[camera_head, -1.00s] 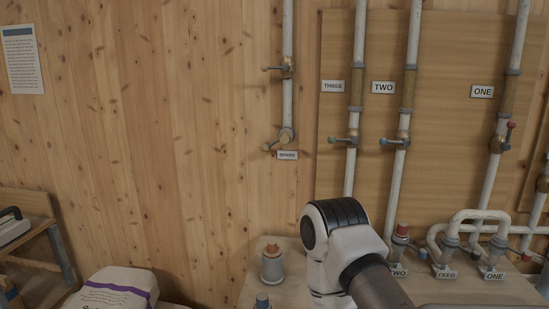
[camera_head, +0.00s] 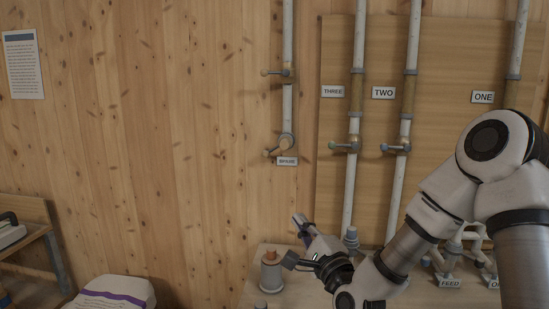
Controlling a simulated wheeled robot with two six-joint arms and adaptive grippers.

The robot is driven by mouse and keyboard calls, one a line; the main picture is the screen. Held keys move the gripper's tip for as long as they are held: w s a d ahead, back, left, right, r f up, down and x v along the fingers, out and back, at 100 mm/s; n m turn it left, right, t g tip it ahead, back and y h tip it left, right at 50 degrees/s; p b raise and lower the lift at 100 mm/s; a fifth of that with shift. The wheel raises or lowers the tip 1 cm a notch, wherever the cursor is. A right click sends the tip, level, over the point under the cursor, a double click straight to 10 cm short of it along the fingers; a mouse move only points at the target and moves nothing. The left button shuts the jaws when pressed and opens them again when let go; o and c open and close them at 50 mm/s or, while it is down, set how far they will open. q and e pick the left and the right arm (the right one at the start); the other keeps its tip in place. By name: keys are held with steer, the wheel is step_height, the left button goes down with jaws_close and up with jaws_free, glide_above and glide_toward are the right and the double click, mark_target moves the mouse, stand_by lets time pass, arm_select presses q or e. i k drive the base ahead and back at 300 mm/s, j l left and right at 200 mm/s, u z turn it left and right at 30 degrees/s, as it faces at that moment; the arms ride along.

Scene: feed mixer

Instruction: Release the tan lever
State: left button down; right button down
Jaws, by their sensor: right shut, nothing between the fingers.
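The tan lever (camera_head: 268,153) is on the valve low on the pipe over the SPARE plate (camera_head: 287,161), and sticks out to the left and slightly down. Another lever (camera_head: 267,72) sits higher on the same pipe, with a grey-brown end. My right gripper (camera_head: 299,219) is shut and empty, pointing up and left in front of the wall, below the SPARE plate. It is apart from the tan lever in the picture. My left gripper is not in view.
Levers with green (camera_head: 332,145) and blue (camera_head: 384,147) ends are on pipes THREE and TWO. My right arm hides the ONE valve. A capped grey fitting (camera_head: 271,272) stands on the bench left of the gripper.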

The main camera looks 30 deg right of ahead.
mark_target(265, 153)
steer(key=i+l, duration=0.7)
steer(key=i, duration=0.1)
